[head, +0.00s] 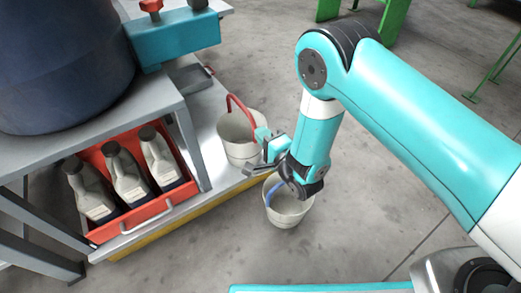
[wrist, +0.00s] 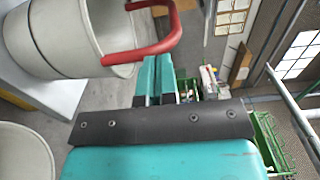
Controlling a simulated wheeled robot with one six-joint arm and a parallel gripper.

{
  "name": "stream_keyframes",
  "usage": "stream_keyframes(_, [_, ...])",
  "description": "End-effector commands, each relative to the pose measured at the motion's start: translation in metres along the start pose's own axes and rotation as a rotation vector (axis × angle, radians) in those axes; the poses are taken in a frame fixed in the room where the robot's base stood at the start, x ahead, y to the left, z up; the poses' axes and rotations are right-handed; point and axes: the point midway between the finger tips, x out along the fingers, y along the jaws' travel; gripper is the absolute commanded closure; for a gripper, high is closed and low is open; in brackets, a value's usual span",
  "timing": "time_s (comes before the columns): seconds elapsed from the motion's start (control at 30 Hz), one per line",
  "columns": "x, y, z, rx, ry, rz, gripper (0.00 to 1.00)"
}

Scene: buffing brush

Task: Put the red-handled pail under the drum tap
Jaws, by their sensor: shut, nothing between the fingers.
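The red-handled pail (head: 236,140) is a cream bucket standing upright on the low grey platform beside the rack; its red handle (head: 233,102) is raised. In the wrist view the pail (wrist: 55,35) fills the upper left, its handle (wrist: 150,48) reaching toward my fingers. My gripper (head: 263,135) is shut and empty, close to the pail's right side and handle; the fingers (wrist: 158,75) are together in the wrist view. Whether they touch the handle I cannot tell.
A pail with a blue handle (head: 288,208) stands on the floor below my gripper. A red crate (head: 155,212) with several bottles sits under the rack, left of the red-handled pail. A rack leg (head: 193,150) stands between them. Open concrete floor lies to the right.

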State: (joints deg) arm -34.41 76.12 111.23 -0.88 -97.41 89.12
Motion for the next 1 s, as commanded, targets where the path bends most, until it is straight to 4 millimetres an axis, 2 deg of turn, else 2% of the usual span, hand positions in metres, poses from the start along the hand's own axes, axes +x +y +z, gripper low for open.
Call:
stream_keyframes(0.03, [0.000, 0.018, 0.000, 0.000, 0.000, 0.001, 1.00])
stream_keyframes(0.1, [0.000, 0.031, 0.000, 0.000, 0.000, 0.001, 1.00])
stream_keyframes(0.27, [0.000, 0.053, 0.000, 0.000, 0.000, 0.001, 1.00])
stream_keyframes(0.43, [0.009, 0.051, 0.000, 0.000, 0.001, -0.001, 1.00])
stream_keyframes(0.83, [0.010, 0.049, -0.001, 0.000, 0.001, 0.001, 1.00])
stream_keyframes(1.0, [0.018, 0.049, -0.017, 0.000, 0.025, 0.000, 1.00])
